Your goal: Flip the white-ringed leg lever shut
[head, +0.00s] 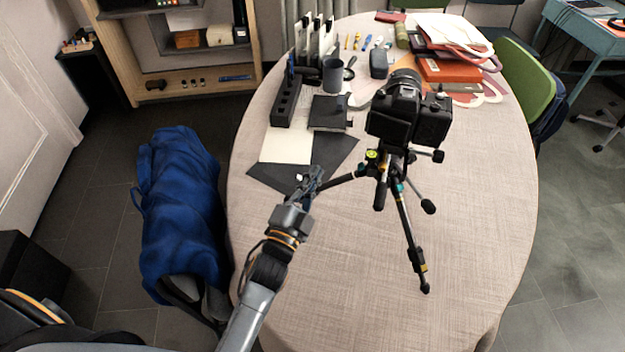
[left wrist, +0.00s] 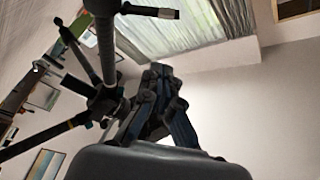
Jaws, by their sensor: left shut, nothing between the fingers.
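A black tripod (head: 408,226) with a camera (head: 408,108) on top stands on the round table. One leg reaches left toward my left gripper, one comes forward and one goes right. My left gripper (head: 314,174) is shut and empty at the outer end of the left leg (head: 341,181), partly covering it; I cannot tell if they touch. In the left wrist view, its closed fingers (left wrist: 160,72) show beside dark tripod parts (left wrist: 104,98). I cannot make out a white ring or its lever, nor the lever's position. My right gripper is not in view.
The cloth-covered table (head: 468,210) is clear at the front and right. Behind the tripod are a mug (head: 333,76), a black notebook (head: 328,113), a black rack (head: 287,103) and orange boxes (head: 449,70). A blue cloth-covered thing (head: 181,205) stands left of the table.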

